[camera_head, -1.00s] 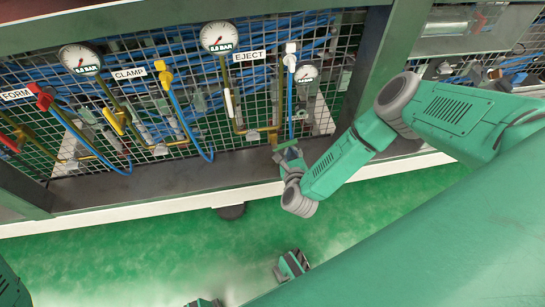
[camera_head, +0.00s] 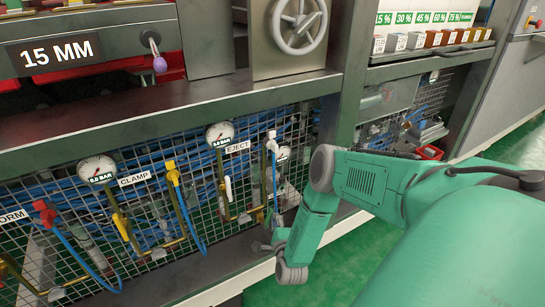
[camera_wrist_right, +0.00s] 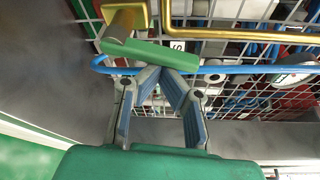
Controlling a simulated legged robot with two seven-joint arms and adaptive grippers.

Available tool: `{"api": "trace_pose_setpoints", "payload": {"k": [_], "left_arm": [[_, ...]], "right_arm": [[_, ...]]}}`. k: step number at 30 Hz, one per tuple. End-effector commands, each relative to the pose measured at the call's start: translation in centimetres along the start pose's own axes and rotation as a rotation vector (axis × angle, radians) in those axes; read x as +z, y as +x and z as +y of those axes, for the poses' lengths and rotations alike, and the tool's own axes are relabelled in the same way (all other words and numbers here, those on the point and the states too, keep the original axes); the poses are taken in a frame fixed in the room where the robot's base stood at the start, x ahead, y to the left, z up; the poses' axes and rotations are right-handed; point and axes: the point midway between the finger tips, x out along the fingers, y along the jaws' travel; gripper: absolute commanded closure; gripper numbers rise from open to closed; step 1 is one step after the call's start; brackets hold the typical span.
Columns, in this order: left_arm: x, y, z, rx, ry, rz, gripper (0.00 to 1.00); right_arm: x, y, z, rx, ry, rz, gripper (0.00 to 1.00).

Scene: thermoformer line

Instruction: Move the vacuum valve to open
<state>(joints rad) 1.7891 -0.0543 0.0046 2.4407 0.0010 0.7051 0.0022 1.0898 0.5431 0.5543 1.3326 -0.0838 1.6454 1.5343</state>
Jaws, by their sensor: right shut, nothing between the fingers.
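In the right wrist view a brass valve (camera_wrist_right: 125,18) carries a green lever (camera_wrist_right: 150,53) that lies nearly level in the picture. The label behind it is mostly hidden, so I cannot read whether this is the vacuum valve. My right gripper (camera_wrist_right: 163,72) is shut and empty, its fingertips at the lever's lower edge. I cannot tell whether they touch it. In the head view the right gripper (camera_head: 268,228) is low in front of the mesh panel, below the EJECT label (camera_head: 237,147). My left gripper is out of view.
Other valves have a red handle (camera_head: 45,212), a yellow handle (camera_head: 173,173) and a white handle (camera_head: 228,189). Gauges (camera_head: 220,134) and blue hoses hang on the wire mesh. A steel ledge (camera_head: 180,285) runs below. A handwheel (camera_head: 299,22) is above.

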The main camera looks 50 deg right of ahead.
Motion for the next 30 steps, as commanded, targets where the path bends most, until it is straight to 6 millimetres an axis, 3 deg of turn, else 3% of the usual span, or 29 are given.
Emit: {"api": "trace_pose_setpoints", "payload": {"k": [11, 30], "left_arm": [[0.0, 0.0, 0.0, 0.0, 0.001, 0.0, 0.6], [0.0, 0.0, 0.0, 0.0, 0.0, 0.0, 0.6]], "right_arm": [[1.5, -0.7, -0.6, -0.011, -0.024, -0.001, 1.0], [1.9, -0.7, -0.6, -0.009, -0.018, -0.004, 1.0]]}}
